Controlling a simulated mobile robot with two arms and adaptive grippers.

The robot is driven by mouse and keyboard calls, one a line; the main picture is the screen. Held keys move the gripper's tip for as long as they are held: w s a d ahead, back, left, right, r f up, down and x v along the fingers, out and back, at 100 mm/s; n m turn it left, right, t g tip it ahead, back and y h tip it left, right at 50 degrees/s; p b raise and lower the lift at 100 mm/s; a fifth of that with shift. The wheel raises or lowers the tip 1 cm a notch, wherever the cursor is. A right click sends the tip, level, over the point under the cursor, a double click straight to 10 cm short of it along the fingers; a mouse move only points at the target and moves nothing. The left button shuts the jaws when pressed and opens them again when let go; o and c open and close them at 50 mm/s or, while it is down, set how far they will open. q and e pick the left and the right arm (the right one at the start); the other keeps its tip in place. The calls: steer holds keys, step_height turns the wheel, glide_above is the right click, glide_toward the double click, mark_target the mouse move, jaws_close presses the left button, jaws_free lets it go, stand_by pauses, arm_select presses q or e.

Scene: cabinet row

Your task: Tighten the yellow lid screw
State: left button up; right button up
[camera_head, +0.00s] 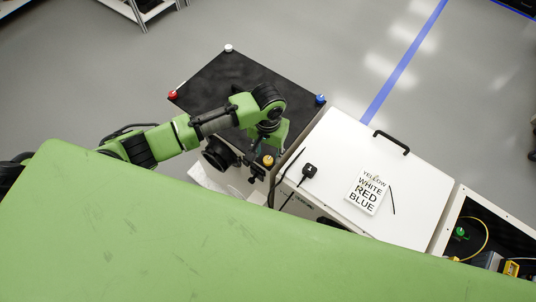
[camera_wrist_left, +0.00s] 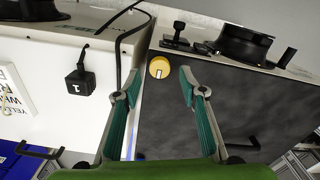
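The yellow lid screw (camera_head: 268,160) sits at the near corner of the black lid (camera_head: 235,75), close to the white box. In the left wrist view the yellow screw (camera_wrist_left: 159,68) shows as a round slotted head at the lid's corner. My left gripper (camera_wrist_left: 160,80) is open, with its teal fingers pointing at the lid and the screw showing in the gap at the fingertips. The fingers do not visibly touch it. In the head view my left arm hides part of the lid and most of the gripper. My right gripper is not in view.
White (camera_head: 228,48), red (camera_head: 173,95) and blue (camera_head: 320,98) screws mark the other lid corners. A black cable (camera_wrist_left: 120,45) runs close by the gripper.

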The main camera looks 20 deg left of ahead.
mark_target(268, 159)
arm_select(q)
steer(key=shift+f, duration=1.55)
